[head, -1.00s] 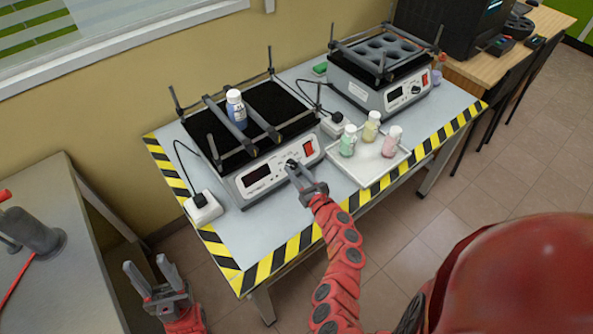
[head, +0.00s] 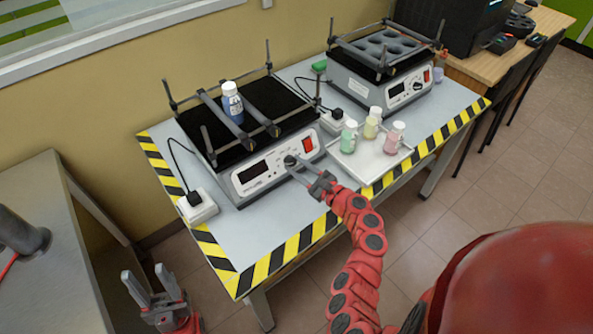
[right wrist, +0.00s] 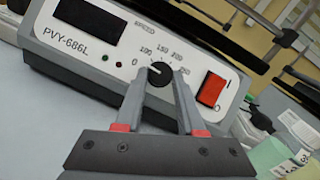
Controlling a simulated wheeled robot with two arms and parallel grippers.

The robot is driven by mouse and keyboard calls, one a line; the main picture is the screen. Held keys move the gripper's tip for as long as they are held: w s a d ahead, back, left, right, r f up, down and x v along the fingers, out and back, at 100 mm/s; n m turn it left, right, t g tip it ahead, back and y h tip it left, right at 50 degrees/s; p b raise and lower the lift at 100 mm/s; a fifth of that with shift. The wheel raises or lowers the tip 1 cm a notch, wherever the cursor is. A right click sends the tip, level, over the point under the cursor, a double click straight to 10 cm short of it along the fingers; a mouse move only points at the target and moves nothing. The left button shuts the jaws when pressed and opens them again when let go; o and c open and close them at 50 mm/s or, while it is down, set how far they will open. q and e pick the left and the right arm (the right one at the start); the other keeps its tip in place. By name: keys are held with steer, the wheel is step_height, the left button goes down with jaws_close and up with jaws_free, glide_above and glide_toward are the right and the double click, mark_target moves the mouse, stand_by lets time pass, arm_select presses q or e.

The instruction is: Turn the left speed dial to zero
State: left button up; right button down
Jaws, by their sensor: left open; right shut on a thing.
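The left shaker (head: 262,172) stands on the table, with a display and a red switch on its front panel. Its black speed dial (right wrist: 159,74) sits between the display and the switch in the right wrist view, with numbers around it and 0 at its left. Where the dial points is hard to read. My right gripper (right wrist: 160,78) is shut on the dial, one finger on each side. In the head view the right gripper (head: 296,166) reaches the panel and partly hides the dial. My left gripper (head: 146,282) is open and empty, low at the left, away from the shaker.
A blue-labelled bottle (head: 233,103) stands on the left shaker. A tray (head: 370,166) with several small bottles lies to its right. A second shaker (head: 380,72) stands behind at the right. A white power box (head: 197,206) sits by the table's left edge.

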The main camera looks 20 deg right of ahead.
steer(key=shift+d+n+y+b, duration=0.1)
steer(key=shift+n+y+b, duration=0.2)
steer(key=shift+n, duration=0.3)
steer(key=shift+g, duration=0.3)
steer(key=c, duration=0.5)
jaws_free()
steer(key=b+v, duration=0.2)
steer(key=v, duration=1.5)
steer(key=shift+s+d+f, duration=0.1)
